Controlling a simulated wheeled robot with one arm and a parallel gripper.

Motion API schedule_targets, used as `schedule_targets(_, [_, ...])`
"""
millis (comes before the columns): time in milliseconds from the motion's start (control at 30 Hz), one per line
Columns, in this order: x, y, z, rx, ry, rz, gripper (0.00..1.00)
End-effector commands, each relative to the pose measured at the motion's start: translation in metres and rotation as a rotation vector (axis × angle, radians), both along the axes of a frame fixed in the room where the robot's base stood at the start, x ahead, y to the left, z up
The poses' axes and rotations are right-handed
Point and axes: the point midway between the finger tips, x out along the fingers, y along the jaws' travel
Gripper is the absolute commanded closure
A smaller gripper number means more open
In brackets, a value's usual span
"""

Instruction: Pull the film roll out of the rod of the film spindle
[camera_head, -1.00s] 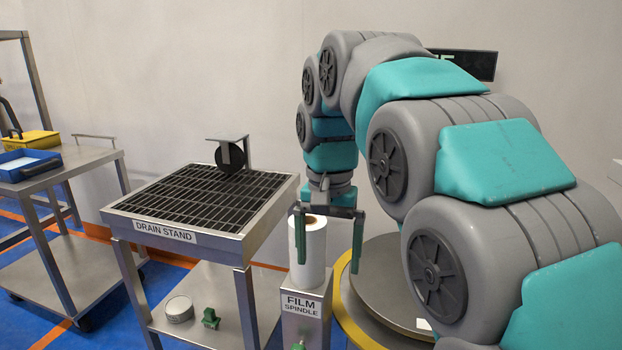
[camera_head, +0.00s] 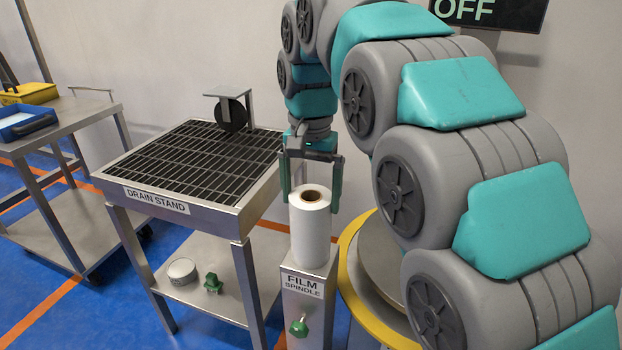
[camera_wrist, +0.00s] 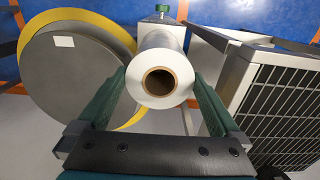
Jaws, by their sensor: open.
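The white film roll (camera_head: 310,232) stands upright on the film spindle (camera_head: 306,310), a metal box labelled FILM SPINDLE. Its brown core shows at the top, and the rod is hidden inside the roll. My gripper (camera_head: 311,207) is open and points down, with its green fingers on either side of the roll's top end.
The drain stand (camera_head: 200,160), with a black grate and a dark disc (camera_head: 231,115), is close on the left. A cart with a blue tray (camera_head: 22,122) is farther left. A round yellow-rimmed platform (camera_head: 352,240) is right of the spindle.

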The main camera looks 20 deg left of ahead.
Motion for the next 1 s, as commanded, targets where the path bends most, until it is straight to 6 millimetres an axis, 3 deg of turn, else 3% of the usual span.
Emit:
schedule_targets(500, [0.0, 0.0, -0.065, 0.001, 0.001, 0.0, 0.0])
schedule_targets(933, [0.0, 0.0, -0.074, 0.002, -0.002, 0.0, 0.0])
schedule_targets(1000, [0.0, 0.0, -0.074, 0.002, -0.002, 0.0, 0.06])
